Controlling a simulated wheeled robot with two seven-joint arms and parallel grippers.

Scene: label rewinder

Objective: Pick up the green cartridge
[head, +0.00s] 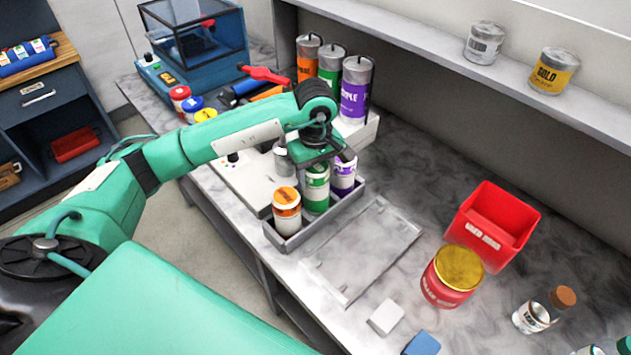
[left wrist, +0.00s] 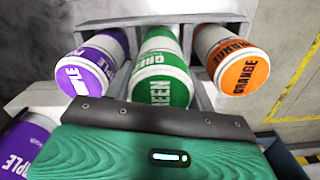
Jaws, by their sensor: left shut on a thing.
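The green cartridge (head: 316,190) stands in the middle of a grey tray (head: 317,223), between an orange cartridge (head: 286,205) and a purple cartridge (head: 344,175). My left gripper (head: 316,165) is above it and shut on its upper part. In the left wrist view the green cartridge (left wrist: 163,70) lies right at the dark edge of my gripper, with the purple one (left wrist: 92,65) on the left and the orange one (left wrist: 232,62) on the right. The gripper's fingertips are hidden there. My right gripper is not in view.
Tall orange, green and purple canisters (head: 355,90) stand behind the gripper. A clear recessed plate (head: 362,250) lies right of the tray.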

